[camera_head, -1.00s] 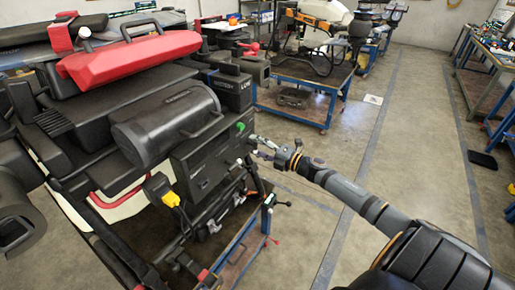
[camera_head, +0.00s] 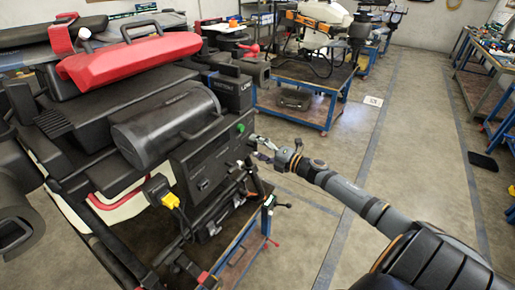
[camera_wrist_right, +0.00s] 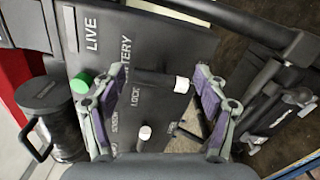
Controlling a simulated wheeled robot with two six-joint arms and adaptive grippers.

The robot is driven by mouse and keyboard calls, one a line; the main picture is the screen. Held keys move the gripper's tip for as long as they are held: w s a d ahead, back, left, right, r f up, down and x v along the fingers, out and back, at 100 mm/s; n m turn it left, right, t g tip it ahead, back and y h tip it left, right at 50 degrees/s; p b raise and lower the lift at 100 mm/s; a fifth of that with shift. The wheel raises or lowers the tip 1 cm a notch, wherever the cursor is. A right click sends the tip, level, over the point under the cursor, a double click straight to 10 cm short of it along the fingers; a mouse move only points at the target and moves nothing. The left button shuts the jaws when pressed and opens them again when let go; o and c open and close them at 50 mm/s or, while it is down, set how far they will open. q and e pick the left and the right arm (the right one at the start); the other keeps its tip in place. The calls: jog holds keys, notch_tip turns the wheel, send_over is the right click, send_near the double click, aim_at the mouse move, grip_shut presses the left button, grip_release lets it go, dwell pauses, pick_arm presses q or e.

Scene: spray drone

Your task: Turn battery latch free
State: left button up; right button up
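The spray drone's dark side panel (camera_head: 205,163) stands left of my right gripper (camera_head: 260,147) in the head view. The right wrist view shows the panel with the words BATTERY and LOCK. A black lever with a white tip, apparently the battery latch (camera_wrist_right: 160,79), sticks out sideways beside these words. My right gripper (camera_wrist_right: 155,80) is open, with its two fingers apart on either side of the lever. I see no clear contact between fingers and lever. A second white-tipped lever (camera_wrist_right: 145,133) lies nearer the wrist. My left gripper is not in view.
A green knob (camera_wrist_right: 81,82) sits left of the fingers; it also shows in the head view (camera_head: 240,128). A black canister (camera_wrist_right: 45,105) stands farther left. The floor (camera_head: 350,160) right of the drone's cart is mostly clear.

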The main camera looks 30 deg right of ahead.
aim_at(247, 120)
jog(key=shift+r, duration=0.5)
jog(key=r, duration=0.2)
jog(key=w+r, duration=0.1)
jog(key=r, duration=0.2)
jog(key=shift+w+d, duration=0.1)
jog(key=r, duration=0.1)
jog(key=s+r, duration=0.2)
jog(key=shift+r, duration=0.25)
jog(key=shift+w+a+r, duration=0.1)
jog(key=shift+a+r, duration=0.1)
jog(key=shift+r, duration=0.05)
jog(key=shift+w, duration=0.2)
jog(key=shift+w+d, duration=0.1)
jog(key=shift+w, duration=0.15)
jog(key=shift+s+r, duration=0.1)
jog(key=shift+s, duration=0.15)
